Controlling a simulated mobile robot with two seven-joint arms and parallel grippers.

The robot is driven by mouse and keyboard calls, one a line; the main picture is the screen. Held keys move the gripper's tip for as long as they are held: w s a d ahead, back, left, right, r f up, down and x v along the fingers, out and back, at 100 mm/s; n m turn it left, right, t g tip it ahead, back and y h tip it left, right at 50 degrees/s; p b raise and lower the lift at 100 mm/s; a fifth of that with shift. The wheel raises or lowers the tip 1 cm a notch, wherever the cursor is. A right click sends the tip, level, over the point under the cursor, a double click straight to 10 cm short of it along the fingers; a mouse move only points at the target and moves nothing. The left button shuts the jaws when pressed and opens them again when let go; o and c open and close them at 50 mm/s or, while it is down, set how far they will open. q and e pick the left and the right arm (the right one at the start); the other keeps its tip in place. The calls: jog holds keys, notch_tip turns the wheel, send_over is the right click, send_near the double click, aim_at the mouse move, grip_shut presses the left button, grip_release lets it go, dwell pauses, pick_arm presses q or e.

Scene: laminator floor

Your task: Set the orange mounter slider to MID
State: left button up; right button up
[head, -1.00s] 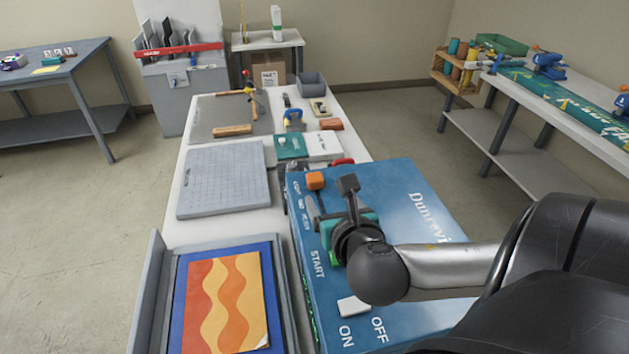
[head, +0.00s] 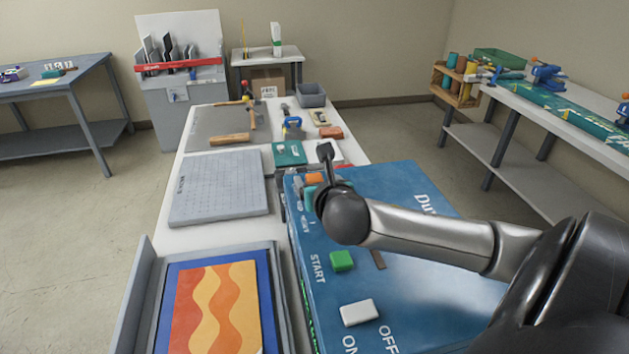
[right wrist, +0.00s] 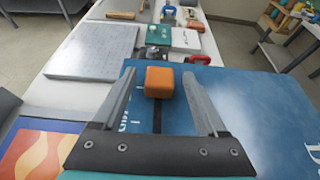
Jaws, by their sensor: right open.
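The orange slider knob (head: 314,179) sits at the far left corner of the blue laminator's top (head: 415,195), partly hidden by my right arm in the head view. In the right wrist view the orange knob (right wrist: 159,82) stands between the two fingers of my right gripper (right wrist: 159,74), with a dark slot running from it toward the gripper. The fingers are open, one on each side of the knob, with gaps showing. Small white labels lie left of the slider, mostly unreadable here. My left gripper is not in view.
A green START button (head: 342,260) and a white ON/OFF switch (head: 359,312) are nearer on the laminator. A tray with a wavy orange picture (head: 217,308) is to its left. A grey gridded board (head: 218,186) and small tools lie beyond.

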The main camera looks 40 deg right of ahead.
jog(key=shift+x, duration=0.95)
jog(key=shift+c, duration=0.2)
grip_shut()
dwell(0.6)
